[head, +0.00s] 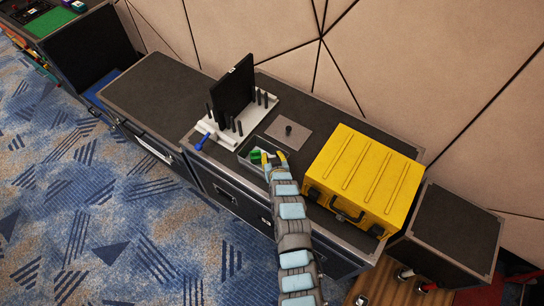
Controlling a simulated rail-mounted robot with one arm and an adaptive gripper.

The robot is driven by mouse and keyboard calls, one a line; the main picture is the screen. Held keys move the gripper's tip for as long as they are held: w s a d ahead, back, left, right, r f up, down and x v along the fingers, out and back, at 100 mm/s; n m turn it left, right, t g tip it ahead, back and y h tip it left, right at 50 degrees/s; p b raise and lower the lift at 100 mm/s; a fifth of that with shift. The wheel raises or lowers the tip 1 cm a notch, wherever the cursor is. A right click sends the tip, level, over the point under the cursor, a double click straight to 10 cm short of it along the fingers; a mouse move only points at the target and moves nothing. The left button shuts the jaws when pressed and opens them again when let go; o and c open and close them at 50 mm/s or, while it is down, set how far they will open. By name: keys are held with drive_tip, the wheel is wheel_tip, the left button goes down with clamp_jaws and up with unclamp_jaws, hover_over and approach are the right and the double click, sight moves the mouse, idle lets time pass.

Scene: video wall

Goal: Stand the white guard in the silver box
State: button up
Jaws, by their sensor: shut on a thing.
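My gripper (274,157), with yellow fingertips, is at the silver box (243,158), a small open grey box on the dark case top. It is shut on a small white piece, which looks like the white guard (267,154). A small green piece (255,156) shows right beside it, to the left. The fingers and the arm cover part of the box. I cannot tell whether the guard touches the box floor or how upright it is.
A grey plate with a dark knob (289,131) lies behind the box. To the left, a white rack with dark pegs (212,133) holds an upright black panel (233,92); a blue-handled tool (202,142) is at its front. A yellow case (365,175) stands close on the right.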

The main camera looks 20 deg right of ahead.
drive_tip(key=shift+f+b, duration=0.5)
drive_tip(key=shift+f, duration=0.1)
drive_tip(key=o, duration=0.9)
drive_tip(key=shift+r, duration=0.15)
drive_tip(key=shift+r+p, duration=0.5)
drive_tip(key=shift+p, duration=0.2)
drive_tip(key=shift+s+r, duration=0.35)
drive_tip(key=shift+s, duration=0.05)
drive_tip(key=v, duration=1.1)
drive_tip(key=shift+p, duration=0.3)
drive_tip(key=shift+a+f, duration=0.1)
